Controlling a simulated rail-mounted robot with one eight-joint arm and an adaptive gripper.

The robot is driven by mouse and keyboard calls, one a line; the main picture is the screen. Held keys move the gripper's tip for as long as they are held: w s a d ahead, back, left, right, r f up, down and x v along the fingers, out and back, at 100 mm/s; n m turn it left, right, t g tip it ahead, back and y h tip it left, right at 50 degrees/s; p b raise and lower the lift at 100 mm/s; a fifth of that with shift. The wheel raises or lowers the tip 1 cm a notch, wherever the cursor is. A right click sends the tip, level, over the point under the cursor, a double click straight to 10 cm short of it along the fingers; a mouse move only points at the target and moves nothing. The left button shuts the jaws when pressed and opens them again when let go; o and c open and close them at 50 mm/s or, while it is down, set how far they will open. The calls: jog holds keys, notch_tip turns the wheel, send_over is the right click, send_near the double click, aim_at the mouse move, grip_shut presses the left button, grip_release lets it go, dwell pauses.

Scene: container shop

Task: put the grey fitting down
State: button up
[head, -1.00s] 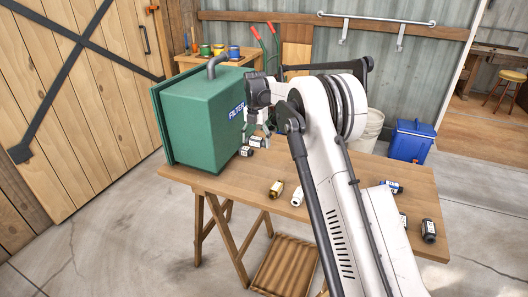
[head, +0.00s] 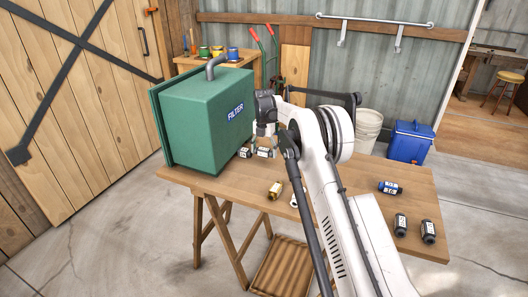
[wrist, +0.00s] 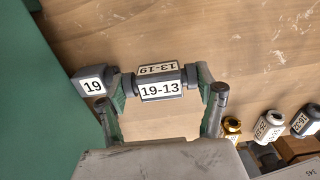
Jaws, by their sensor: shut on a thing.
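The grey fitting (wrist: 160,80), labelled 19-13, sits crosswise between the two fingers of my gripper (wrist: 163,90) in the wrist view. My gripper is shut on it by its two ends. In the head view my gripper (head: 264,138) points down beside the green filter box (head: 205,115), with the grey fitting (head: 264,152) at its tips, low over the wooden table (head: 365,175). I cannot tell whether the fitting touches the tabletop. A dark grey fitting (wrist: 92,84) labelled 19 lies just left of it, close to the box; it also shows in the head view (head: 245,152).
A brass fitting (head: 275,189) and a white fitting (head: 294,200) lie nearer the table's front edge. A blue fitting (head: 390,187) and two black ones (head: 400,224) (head: 428,231) lie at the right. The tabletop behind the held fitting is bare in the wrist view.

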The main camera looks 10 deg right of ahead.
jog(key=shift+f+b, duration=0.3)
jog(key=shift+f, duration=0.1)
jog(key=shift+f, duration=0.2)
jog(key=o, duration=1.2)
jog(key=shift+c, duration=0.2)
jog(key=shift+r, duration=0.15)
